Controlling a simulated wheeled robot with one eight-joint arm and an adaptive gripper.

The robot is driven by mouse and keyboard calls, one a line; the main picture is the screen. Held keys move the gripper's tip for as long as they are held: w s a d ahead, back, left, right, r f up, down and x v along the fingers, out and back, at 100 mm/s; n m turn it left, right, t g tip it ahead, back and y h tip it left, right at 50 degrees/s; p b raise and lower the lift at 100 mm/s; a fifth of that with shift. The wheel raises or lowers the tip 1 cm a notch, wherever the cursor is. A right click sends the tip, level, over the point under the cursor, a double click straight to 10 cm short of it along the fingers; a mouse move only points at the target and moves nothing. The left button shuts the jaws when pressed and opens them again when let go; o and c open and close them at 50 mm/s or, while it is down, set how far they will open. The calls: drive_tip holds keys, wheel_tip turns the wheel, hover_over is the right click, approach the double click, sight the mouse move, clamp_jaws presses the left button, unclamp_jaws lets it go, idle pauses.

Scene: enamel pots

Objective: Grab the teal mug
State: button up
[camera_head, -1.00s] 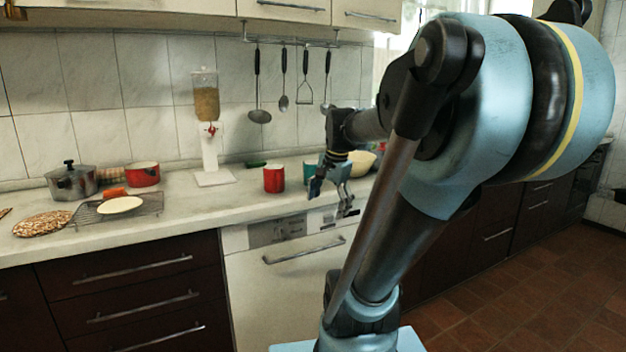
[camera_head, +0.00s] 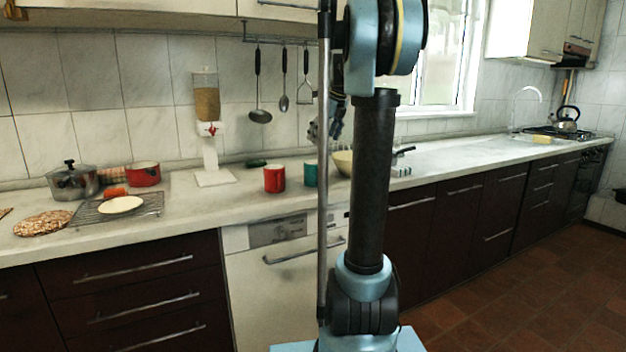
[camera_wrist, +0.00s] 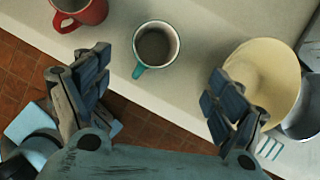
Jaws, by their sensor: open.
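The teal mug (camera_wrist: 166,52) stands upright on the counter in the wrist view, its handle toward the counter's front edge. In the head view the teal mug (camera_head: 310,174) is partly hidden behind my arm. My gripper (camera_wrist: 155,95) is open and empty, its two fingers spread wide, with the mug between and beyond them in the picture. The gripper does not touch the mug. In the head view my gripper (camera_head: 327,130) is mostly hidden by my arm and appears raised above the counter.
A red mug (camera_head: 274,179) stands left of the teal mug. A cream bowl (camera_wrist: 262,80) is close on its right, behind the right finger in the wrist view, with a metal pan (camera_wrist: 302,108) beside it.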

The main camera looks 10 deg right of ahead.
sight(311, 174)
drive_tip(key=x, duration=1.1)
drive_tip(key=shift+a+f, duration=0.1)
drive_tip(key=shift+f, duration=0.15)
drive_tip(key=shift+s+x, duration=0.15)
drive_tip(key=shift+x, duration=1.25)
drive_tip(key=shift+s+x, duration=0.15)
drive_tip(key=shift+x, duration=1.25)
drive_tip(key=shift+a, duration=0.1)
drive_tip(key=c, duration=1.3)
drive_tip(key=shift+c, duration=0.3)
